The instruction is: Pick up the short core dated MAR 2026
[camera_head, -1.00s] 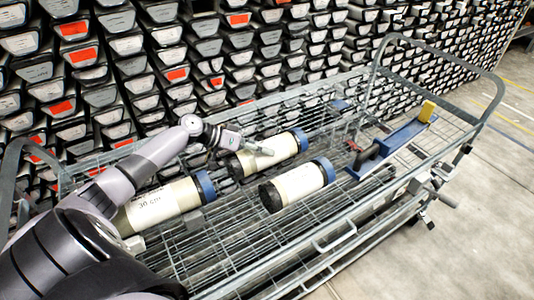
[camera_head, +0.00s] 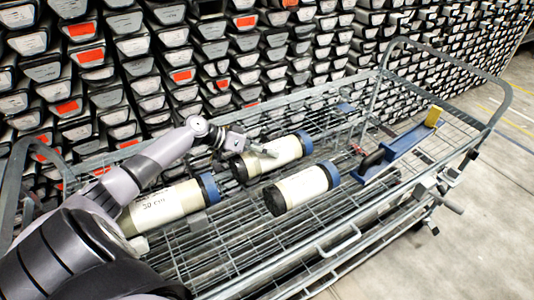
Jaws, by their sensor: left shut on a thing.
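Three cream cylindrical cores with blue end caps lie on the wire cart. A long core (camera_head: 165,203) at the left bears a "30 cm" marking. A shorter core (camera_head: 285,152) lies at the back middle, and another short core (camera_head: 302,187) lies in front of it to the right. No date can be read on any of them. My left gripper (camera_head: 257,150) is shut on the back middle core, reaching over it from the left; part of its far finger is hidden. That core still seems to be at the cart's surface. My right gripper is not in view.
The grey wire cart (camera_head: 290,250) has a raised handle rail at the right. A blue tool with a yellow end (camera_head: 402,150) lies on its right part. A wall of stacked core liners (camera_head: 210,50) stands close behind. Open floor (camera_head: 470,240) is at the right.

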